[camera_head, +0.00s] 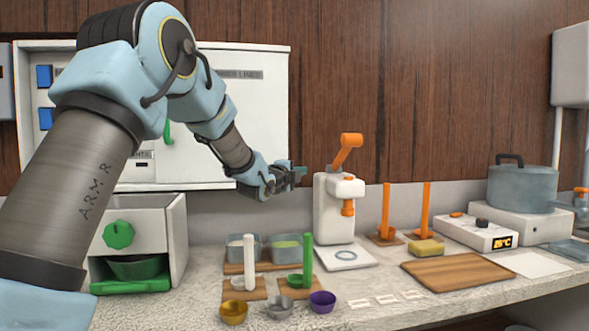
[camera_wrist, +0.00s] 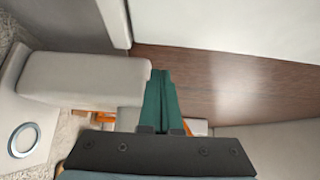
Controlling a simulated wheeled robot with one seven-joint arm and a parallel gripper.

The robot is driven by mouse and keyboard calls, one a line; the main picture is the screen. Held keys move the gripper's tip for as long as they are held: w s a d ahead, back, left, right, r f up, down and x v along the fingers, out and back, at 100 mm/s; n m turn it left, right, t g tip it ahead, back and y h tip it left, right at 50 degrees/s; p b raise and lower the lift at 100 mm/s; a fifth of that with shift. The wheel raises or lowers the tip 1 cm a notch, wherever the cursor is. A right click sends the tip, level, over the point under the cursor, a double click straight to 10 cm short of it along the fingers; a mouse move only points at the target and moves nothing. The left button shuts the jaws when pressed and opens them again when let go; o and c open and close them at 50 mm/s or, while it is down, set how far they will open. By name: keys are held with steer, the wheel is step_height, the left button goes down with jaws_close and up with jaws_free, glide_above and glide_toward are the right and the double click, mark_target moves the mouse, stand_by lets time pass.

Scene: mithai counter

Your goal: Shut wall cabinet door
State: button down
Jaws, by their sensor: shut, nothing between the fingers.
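The white wall cabinet (camera_head: 262,85) hangs on the wood-panelled wall at the upper left. Its right-hand door looks flush with the front. My arm hides much of the cabinet's middle, so I cannot tell how every door stands. A green handle (camera_head: 167,132) shows beside my arm. My gripper (camera_head: 303,171) is right of the cabinet's lower right corner, next to the dispenser, apart from the cabinet. In the wrist view its green fingers (camera_wrist: 161,100) are together with nothing between them. A pale panel, apparently the cabinet (camera_wrist: 240,30), crosses the top of that view.
A white dispenser with an orange lever (camera_head: 350,143) stands just right of my gripper; its body (camera_wrist: 85,80) is close in the wrist view. Small bowls (camera_head: 322,301), containers and a wooden board (camera_head: 458,272) cover the counter. A pot (camera_head: 522,188) stands at the right.

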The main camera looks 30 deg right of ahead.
mark_target(168, 174)
steer(key=shift+w+a+p, duration=0.45)
steer(key=shift+w+a, duration=0.05)
steer(key=shift+a, duration=0.2)
steer(key=shift+w+a+p, duration=0.45)
steer(key=shift+w+a, duration=0.05)
steer(key=shift+a, duration=0.2)
steer(key=w+a+b, duration=0.2)
steer(key=w+a, duration=0.1)
steer(key=a, duration=0.8)
steer(key=w+a+b, duration=0.2)
steer(key=w+a, duration=0.2)
steer(key=a, duration=0.7)
steer(key=w+a+b, duration=0.3)
steer(key=a, duration=0.9)
steer(key=shift+w+a, duration=0.1)
steer(key=shift+w, duration=0.3)
